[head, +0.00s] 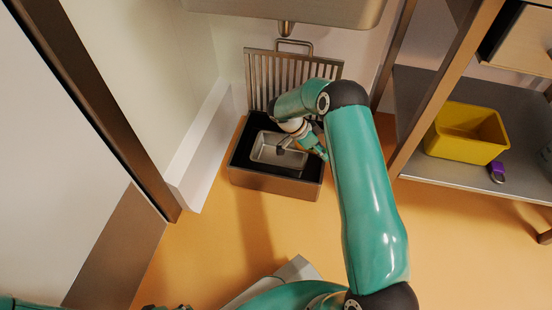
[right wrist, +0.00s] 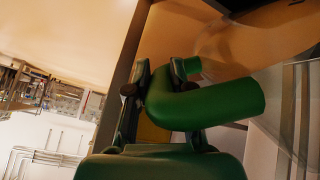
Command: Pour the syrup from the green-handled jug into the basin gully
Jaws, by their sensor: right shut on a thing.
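The basin gully (head: 239,166) is a low box in the floor corner with a black top and a metal basin (head: 262,153) set in it. My right gripper (head: 308,146) is over its right side, partly hidden by its own arm. In the right wrist view, my right gripper (right wrist: 165,95) is shut on the curved green handle (right wrist: 220,103) of the jug. I cannot see any syrup or a stream. Only dark tips of my left gripper (head: 167,307) show at the bottom edge of the head view.
A slatted metal grate (head: 260,80) stands upright behind the gully, under a metal hopper (head: 300,10) with a short spout. A shelf at right holds a yellow bin (head: 468,145) and a purple object (head: 497,171).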

